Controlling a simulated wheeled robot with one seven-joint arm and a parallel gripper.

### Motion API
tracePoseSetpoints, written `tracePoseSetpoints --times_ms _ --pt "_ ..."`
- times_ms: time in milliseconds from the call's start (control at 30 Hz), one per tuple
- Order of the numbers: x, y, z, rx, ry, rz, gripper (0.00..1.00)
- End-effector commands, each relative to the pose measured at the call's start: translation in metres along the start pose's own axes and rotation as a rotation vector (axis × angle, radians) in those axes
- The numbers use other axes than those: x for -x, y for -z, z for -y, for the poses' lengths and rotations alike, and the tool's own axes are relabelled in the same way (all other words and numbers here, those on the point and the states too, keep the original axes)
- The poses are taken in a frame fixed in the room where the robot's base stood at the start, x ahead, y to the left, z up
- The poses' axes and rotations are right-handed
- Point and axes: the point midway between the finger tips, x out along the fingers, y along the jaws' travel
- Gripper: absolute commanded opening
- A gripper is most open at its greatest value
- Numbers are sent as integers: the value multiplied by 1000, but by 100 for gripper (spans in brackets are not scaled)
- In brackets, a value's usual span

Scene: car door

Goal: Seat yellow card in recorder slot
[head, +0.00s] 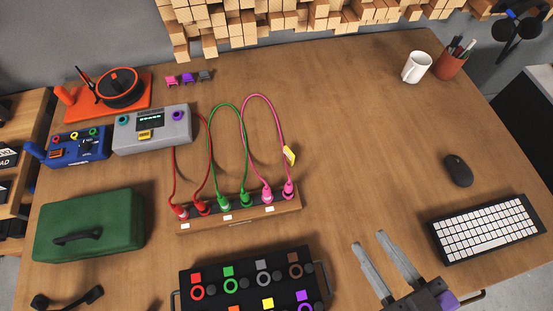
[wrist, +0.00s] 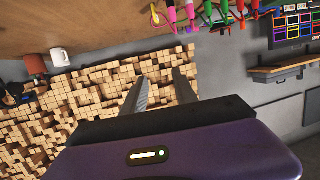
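A grey box with a dark screen (head: 178,133), which looks like the recorder, stands at the left back of the desk. A small yellow piece (head: 145,135) is on its front; I cannot tell whether it is a card or part of the box. A yellow tag or card (head: 289,155) is at the pink cable's right side, and a small yellow thing also shows beside the pink plug in the wrist view (wrist: 155,18). My gripper (head: 371,238) is open and empty at the front right, apart from these things; its spread fingers also show in the wrist view (wrist: 160,75).
A wooden power strip (head: 240,218) with red, green and pink cables arching up stands mid-desk. A black board (head: 245,280) with coloured squares, a green case (head: 90,225), a blue device (head: 80,147), a keyboard (head: 488,228) and a mouse (head: 458,170) surround it. The centre right is clear.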

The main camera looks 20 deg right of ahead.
Motion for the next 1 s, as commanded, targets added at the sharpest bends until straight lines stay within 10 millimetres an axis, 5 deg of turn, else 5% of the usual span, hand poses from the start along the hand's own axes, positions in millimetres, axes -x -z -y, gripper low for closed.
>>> tracePoseSetpoints --times_ms 567,867,1000 --pt "-27 25 -6 -38 -63 -98 35" --pt "-66 56 -1 -109 -99 -226 35" --pt "-99 74 3 -172 -111 -297 35"
